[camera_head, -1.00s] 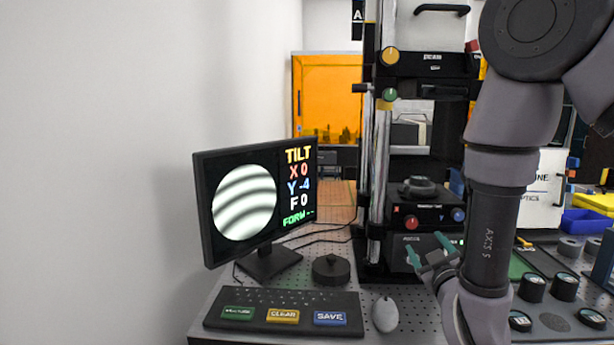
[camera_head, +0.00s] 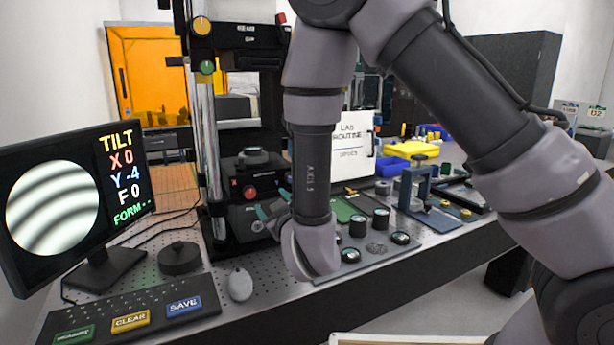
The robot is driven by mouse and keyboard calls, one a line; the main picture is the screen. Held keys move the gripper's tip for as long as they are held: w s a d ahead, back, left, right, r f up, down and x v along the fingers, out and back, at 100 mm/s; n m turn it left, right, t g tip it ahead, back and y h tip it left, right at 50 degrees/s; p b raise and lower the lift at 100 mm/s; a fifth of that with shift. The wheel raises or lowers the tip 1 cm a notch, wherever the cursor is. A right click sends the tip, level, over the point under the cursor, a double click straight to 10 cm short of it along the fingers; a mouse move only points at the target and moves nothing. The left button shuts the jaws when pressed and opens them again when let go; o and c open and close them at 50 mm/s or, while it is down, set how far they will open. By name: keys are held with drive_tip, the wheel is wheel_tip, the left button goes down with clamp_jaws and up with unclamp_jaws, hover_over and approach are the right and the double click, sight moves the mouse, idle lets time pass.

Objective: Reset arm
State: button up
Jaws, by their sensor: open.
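My gripper (camera_head: 272,212) shows in the head view with teal fingertips, open, in front of the black interferometer (camera_head: 248,185) at its lower stage. My wrist hides part of the gripper and of the bench behind it. I see nothing between the fingers. My arm comes from the right and bends down over the bench. The monitor (camera_head: 118,255) at the left shows curved fringes and the words TILT, X 0, Y -4, F 0.
A keyboard (camera_head: 150,296) with MEASURE, CLEAR and SAVE keys, a mouse (camera_head: 240,285) and a round black puck (camera_head: 180,258) lie on the bench. Several black cylinders (camera_head: 380,220) sit on a tray right of my wrist. A blue fixture (camera_head: 422,186) and yellow bin (camera_head: 410,149) stand farther right.

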drive_tip(key=w+d+r+m+g+h, duration=0.2)
drive_tip(key=w+d+r+m+h, duration=0.2)
drive_tip(key=w+d+r+m, duration=0.65)
drive_tip(key=s+d+r+g, duration=0.2)
drive_tip(key=d+r, duration=0.3)
drive_tip(key=d, duration=0.5)
drive_tip(key=s+d+r+m+g+h, duration=0.1)
drive_tip(key=s+d+r+m+g, duration=0.1)
drive_tip(key=s+d, duration=0.7)
drive_tip(key=s+d+r+m+g+h, duration=0.1)
drive_tip(key=s+d+r, duration=0.3)
drive_tip(key=s+d, duration=0.5)
drive_tip(key=s+m+g, duration=0.1)
drive_tip(key=s, duration=0.1)
drive_tip(key=shift+s+d+r+g, duration=0.15)
drive_tip(key=shift+s+r+g, duration=0.15)
